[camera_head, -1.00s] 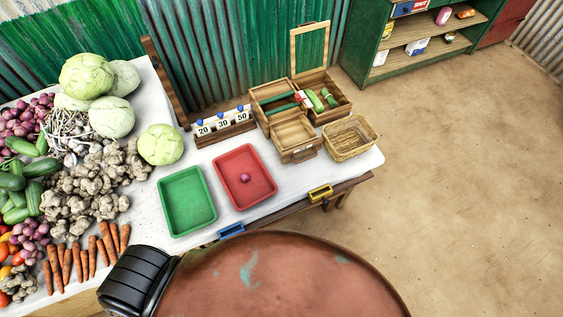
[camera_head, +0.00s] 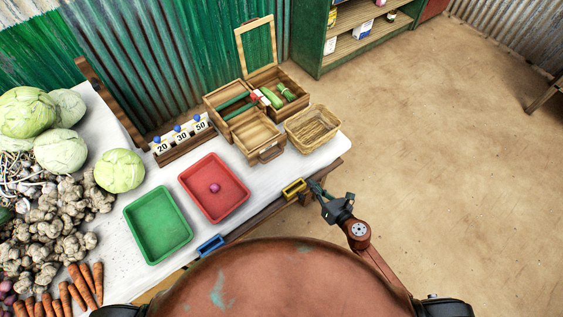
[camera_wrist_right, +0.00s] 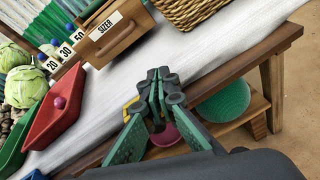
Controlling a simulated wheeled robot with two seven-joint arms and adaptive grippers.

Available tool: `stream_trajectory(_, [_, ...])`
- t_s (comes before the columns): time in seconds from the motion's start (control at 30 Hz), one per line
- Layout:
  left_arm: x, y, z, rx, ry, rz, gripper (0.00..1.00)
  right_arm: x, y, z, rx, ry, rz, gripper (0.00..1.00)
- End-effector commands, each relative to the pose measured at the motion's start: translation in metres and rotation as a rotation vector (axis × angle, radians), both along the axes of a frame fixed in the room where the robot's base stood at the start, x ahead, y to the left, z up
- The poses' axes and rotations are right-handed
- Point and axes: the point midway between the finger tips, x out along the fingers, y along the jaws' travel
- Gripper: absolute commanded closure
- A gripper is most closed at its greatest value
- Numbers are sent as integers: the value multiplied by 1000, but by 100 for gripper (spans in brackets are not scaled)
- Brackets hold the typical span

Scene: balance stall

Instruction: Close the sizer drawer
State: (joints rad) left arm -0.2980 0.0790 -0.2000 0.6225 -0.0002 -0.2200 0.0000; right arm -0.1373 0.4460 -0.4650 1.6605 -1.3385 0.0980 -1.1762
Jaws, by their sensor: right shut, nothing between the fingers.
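The sizer drawer (camera_head: 256,131) is pulled out toward the table's front edge from a wooden box (camera_head: 289,93). Its inside looks empty. In the right wrist view its front (camera_wrist_right: 124,36) carries a "SIZER" label and a handle. My right gripper (camera_head: 312,184) is at the table's front edge, right of the yellow handle and apart from the sizer drawer. In the right wrist view its fingers (camera_wrist_right: 157,73) are together with nothing between them, and the drawer is up and to the left of them. My left gripper is out of view.
A wicker basket (camera_head: 313,128) stands close right of the drawer. A red tray (camera_head: 232,205) and a green tray (camera_head: 177,249) lie left of it. Yellow (camera_head: 293,188) and blue (camera_head: 211,245) handles stick out from the table's front. Bare white tabletop lies before the drawer.

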Motion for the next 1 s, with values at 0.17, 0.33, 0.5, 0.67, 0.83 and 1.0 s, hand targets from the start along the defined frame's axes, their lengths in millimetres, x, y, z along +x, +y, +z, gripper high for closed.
stream_trajectory(0.17, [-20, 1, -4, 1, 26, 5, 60, -14, 41, 48, -204, -214, 169, 100])
stream_trajectory(0.33, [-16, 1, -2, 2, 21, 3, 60, -6, 54, 53, -235, -249, 191, 100])
stream_trajectory(0.5, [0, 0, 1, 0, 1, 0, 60, 19, 72, 47, -230, -246, 189, 100])
stream_trajectory(0.67, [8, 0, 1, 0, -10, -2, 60, 46, 92, 39, -230, -245, 189, 100])
stream_trajectory(0.83, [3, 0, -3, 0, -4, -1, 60, 71, 110, 31, -230, -243, 187, 100])
stream_trajectory(1.0, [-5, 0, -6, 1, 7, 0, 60, 87, 122, 26, -229, -243, 186, 100])
